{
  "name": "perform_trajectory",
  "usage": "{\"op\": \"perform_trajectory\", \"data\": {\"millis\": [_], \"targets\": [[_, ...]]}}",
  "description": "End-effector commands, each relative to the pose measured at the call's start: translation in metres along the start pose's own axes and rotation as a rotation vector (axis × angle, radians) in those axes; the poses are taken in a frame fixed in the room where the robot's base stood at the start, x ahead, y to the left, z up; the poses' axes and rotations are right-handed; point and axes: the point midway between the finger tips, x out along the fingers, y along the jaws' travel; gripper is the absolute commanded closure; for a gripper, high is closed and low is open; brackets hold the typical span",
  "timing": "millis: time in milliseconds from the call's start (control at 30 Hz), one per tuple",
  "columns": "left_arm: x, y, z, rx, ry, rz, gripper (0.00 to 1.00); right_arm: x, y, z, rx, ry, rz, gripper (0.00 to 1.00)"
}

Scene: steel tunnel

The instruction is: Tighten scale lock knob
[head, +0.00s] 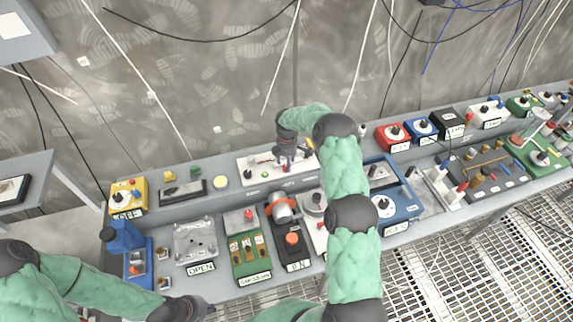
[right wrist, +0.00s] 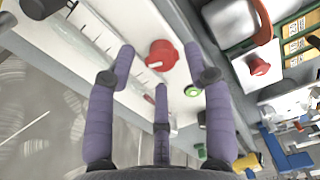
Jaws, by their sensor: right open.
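A red round knob (right wrist: 161,55) with a pale pointer line sits on a white panel (right wrist: 115,65) printed with a scale of tick marks. A black knob (right wrist: 40,6) is further along the scale. In the head view the white panel (head: 247,171) lies at the back of the bench, partly hidden by my right gripper (head: 291,160). In the right wrist view my right gripper (right wrist: 160,72) is open, its fingers spread around the red knob; contact cannot be told. My left gripper (head: 188,308) is low in the head view, away from the panel; its fingers are unclear.
A grey bench (head: 225,205) runs along the wall, crowded with devices. A yellow box (head: 128,195) stands to the left, a red box (head: 393,137) to the right. A green button (right wrist: 201,153) is close beside the knob on the white panel.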

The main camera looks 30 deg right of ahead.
Motion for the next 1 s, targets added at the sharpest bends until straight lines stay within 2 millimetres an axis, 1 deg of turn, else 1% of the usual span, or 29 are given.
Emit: {"op": "perform_trajectory", "data": {"millis": [33, 200, 333, 567, 667, 700, 767, 1000], "targets": [[-0.002, 0.001, 0.000, 0.000, 0.000, 0.000, 1.00, 0.007, 0.000, 0.000, 0.000, 0.000, -0.002, 0.48], [-0.003, 0.001, 0.000, 0.000, 0.000, 0.000, 1.00, 0.021, 0.000, 0.000, 0.001, 0.000, 0.000, 0.48], [-0.003, 0.001, 0.000, 0.000, 0.000, 0.000, 1.00, 0.025, 0.000, 0.000, 0.001, 0.000, 0.001, 0.48], [-0.003, 0.001, 0.000, 0.000, 0.000, 0.000, 1.00, 0.026, 0.000, 0.000, 0.001, 0.000, 0.001, 0.48], [-0.003, 0.001, 0.000, 0.000, 0.000, 0.000, 1.00, 0.026, 0.000, 0.000, 0.001, 0.000, 0.001, 0.73], [-0.003, 0.001, 0.000, 0.000, 0.000, 0.000, 1.00, 0.026, 0.000, 0.000, 0.001, 0.000, 0.001, 0.85], [-0.003, 0.001, 0.000, 0.000, 0.000, 0.000, 1.00, 0.026, 0.000, 0.000, 0.001, 0.000, 0.001, 1.00], [-0.002, 0.001, 0.000, 0.000, 0.000, 0.000, 1.00, 0.026, 0.000, 0.001, 0.006, -0.001, 0.000, 1.00]]}}
